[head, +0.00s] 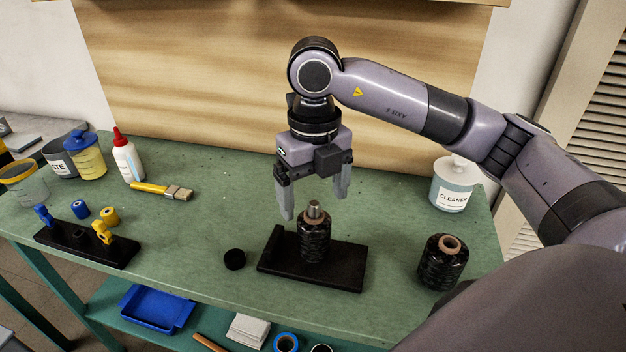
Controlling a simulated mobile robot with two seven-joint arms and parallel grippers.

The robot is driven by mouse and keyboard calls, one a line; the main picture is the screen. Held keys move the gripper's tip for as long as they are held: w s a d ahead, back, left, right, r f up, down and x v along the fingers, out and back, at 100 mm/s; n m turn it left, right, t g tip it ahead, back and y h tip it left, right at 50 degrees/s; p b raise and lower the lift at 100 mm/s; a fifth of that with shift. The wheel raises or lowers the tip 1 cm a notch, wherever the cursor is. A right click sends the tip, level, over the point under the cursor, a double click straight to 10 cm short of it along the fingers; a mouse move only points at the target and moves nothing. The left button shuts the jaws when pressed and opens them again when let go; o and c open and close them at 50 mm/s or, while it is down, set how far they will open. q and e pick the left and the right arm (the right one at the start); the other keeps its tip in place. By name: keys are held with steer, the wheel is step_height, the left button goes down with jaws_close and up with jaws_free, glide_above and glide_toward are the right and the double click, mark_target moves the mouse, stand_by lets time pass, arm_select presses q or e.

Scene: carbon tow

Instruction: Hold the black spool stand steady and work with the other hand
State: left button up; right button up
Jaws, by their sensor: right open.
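The black spool stand (338,276) lies flat on the green table, a rectangular base near the middle. A black spool of carbon tow (314,243) stands upright on it, with a grey metal post tip (314,208) showing at its top. My right gripper (316,203) is open and empty, pointing down just above the spool, its two fingers to either side of the post tip. I cannot tell whether a finger touches the spool. A second black spool (443,262) stands upright on the table to the right. A small black cap (234,259) lies left of the stand. My left gripper is not in view.
A black holder (85,243) with blue and yellow clips stands at the left. A brush (163,190), a glue bottle (128,158) and several containers are at the back left. A cleaner tub (453,186) is at the right. A blue tray (157,307) is on the lower shelf.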

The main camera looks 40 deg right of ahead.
mark_target(314, 225)
steer(key=shift+f, duration=3.55)
